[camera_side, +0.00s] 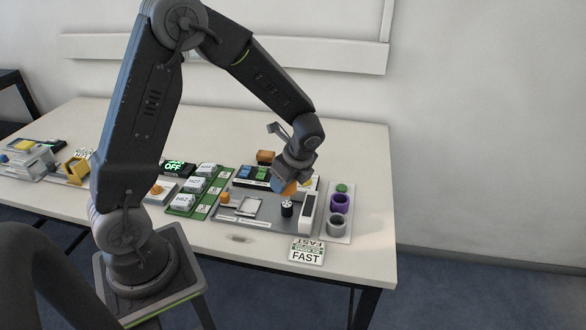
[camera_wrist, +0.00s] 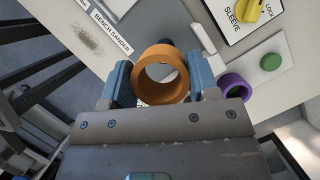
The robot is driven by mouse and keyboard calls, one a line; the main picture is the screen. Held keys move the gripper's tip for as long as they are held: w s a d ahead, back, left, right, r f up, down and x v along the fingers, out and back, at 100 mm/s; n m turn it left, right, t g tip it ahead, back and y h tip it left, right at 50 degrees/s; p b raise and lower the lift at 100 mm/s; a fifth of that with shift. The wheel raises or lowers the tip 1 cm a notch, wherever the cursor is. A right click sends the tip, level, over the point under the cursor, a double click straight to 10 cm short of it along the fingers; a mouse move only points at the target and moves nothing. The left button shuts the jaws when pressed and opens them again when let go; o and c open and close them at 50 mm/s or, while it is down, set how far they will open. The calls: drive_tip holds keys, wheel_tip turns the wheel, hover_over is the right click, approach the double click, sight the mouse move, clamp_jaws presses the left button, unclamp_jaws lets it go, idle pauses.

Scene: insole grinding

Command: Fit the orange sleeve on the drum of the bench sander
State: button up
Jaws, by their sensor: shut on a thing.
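My gripper (camera_side: 281,184) is shut on the orange sleeve (camera_side: 290,188), an open ring. In the wrist view the sleeve (camera_wrist: 160,50) sits between the two blue fingers of my gripper (camera_wrist: 161,75), its bore facing the camera. In the side view the sleeve is just above the small black drum (camera_side: 287,209) of the bench sander (camera_side: 235,213); they look apart, and the sleeve looks tilted there. The drum is mostly hidden behind the sleeve in the wrist view. A yellow sleeve lock knob (camera_wrist: 252,10) shows at the top right of the wrist view.
A purple ring (camera_side: 340,202) and a grey ring (camera_side: 337,225) stand on a pale tray right of the sander, with a green disc (camera_side: 342,188) behind. A white upright block (camera_side: 307,212) stands close right of the drum. FAST cards (camera_side: 306,254) lie in front.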

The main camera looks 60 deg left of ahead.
sight(288, 203)
drive_tip(key=shift+f, duration=2.1)
drive_tip(key=shift+f, duration=2.15)
idle(0.6)
drive_tip(key=o, duration=1)
drive_tip(key=shift+w, duration=0.1)
drive_tip(key=shift+c, duration=0.9)
drive_tip(key=shift+o, duration=0.7)
drive_tip(key=shift+w, duration=0.1)
drive_tip(key=shift+r, duration=0.1)
